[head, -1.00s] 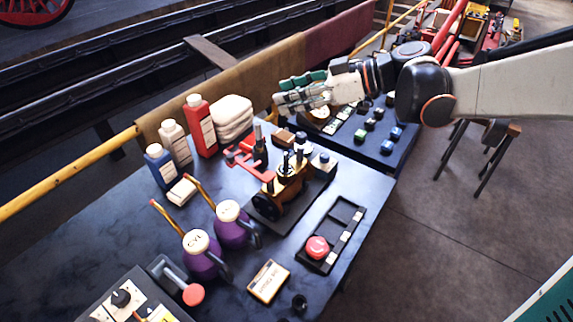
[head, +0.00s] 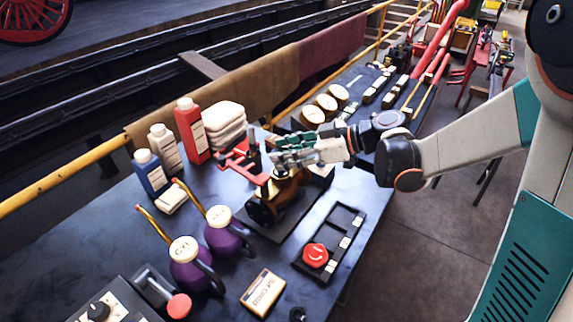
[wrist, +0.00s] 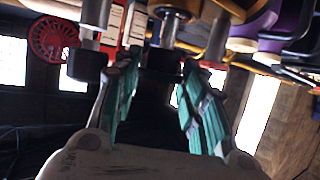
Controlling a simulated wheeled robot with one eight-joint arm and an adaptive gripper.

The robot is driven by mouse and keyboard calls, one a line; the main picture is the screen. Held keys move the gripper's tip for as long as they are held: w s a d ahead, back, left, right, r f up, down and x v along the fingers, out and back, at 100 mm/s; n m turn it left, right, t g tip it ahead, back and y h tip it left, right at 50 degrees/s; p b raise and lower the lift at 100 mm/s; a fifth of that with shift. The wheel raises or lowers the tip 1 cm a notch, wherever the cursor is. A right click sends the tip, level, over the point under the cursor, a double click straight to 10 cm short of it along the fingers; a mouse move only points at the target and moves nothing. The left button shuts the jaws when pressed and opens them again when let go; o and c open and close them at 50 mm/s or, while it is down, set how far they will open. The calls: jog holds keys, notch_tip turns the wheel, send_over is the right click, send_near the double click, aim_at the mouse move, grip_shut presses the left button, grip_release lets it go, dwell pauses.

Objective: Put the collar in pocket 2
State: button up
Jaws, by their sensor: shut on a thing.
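My gripper (head: 279,152) is over the brass valve assembly (head: 262,208) on the dark table and covers much of its top. In the wrist view, the fingers (wrist: 160,85) are closed around a dark round piece, which looks like the collar (wrist: 164,59). It lines up with a metal stem (wrist: 169,28) of the valve, and I cannot tell whether it is still seated on it. The black pocket tray (head: 327,238) lies right of the valve. A red round part (head: 316,255) sits in its near end, and other pockets look empty. Pocket numbers are not readable.
Two purple oil cans (head: 228,240) stand left of the tray. Red, white and blue bottles (head: 190,130) and folded cloths (head: 223,125) stand at the back. A small labelled box (head: 262,291) lies in front. A red-handled tool (head: 244,160) stands close left of my gripper.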

jog(key=shift+f+b, duration=0.5)
jog(key=shift+f, duration=1.05)
jog(key=shift+f, duration=0.2)
jog(key=o, duration=1.2)
jog(key=shift+r, duration=0.1)
